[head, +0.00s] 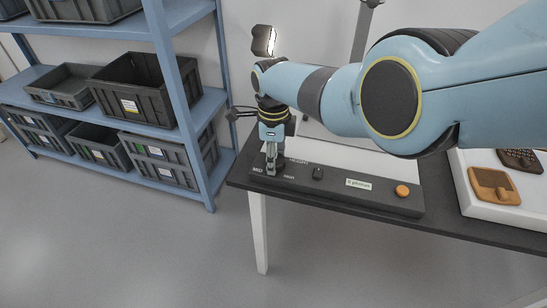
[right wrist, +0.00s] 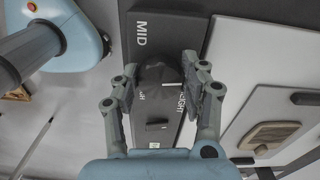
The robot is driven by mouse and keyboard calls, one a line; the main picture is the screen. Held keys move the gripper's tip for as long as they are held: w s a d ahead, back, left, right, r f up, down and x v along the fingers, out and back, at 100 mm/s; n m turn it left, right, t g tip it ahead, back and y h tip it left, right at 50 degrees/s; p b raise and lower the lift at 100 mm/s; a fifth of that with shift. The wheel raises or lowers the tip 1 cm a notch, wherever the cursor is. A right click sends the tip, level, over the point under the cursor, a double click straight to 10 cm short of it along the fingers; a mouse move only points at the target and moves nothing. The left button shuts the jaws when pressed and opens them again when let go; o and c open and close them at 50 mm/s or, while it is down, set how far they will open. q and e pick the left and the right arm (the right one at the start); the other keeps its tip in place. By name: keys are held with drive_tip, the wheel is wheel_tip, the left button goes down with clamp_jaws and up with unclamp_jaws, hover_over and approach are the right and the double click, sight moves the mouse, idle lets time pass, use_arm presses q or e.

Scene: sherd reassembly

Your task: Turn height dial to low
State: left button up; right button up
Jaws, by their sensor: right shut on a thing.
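The height dial (right wrist: 158,74) is a dark round knob on a black control panel (head: 335,190) at the table's front left edge. My right gripper (head: 271,158) reaches down onto it and is shut on it; in the right wrist view the fingers (right wrist: 160,82) stand on both sides of the knob. "MID", "HEIGHT" and part of "HIGH" are printed around it. The LOW label is not readable. A short pale line shows at the knob's right side; I cannot tell for sure where the dial points. The fingers hide the dial in the head view. My left gripper is not in view.
On the panel are a small black switch (head: 318,173), a green-white label (head: 358,184) and an orange button (head: 402,191). A white tray (head: 462,192) with brown sherds (head: 494,186) is at right. Blue shelves (head: 180,90) with grey crates stand at left.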

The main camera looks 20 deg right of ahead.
drive_tip(key=shift+w+m, duration=0.1)
drive_tip(key=shift+m, duration=0.5)
drive_tip(key=o, duration=1.2)
drive_tip(key=shift+r, duration=0.1)
wheel_tip(320, 180, up, 12)
drive_tip(key=shift+f, duration=0.1)
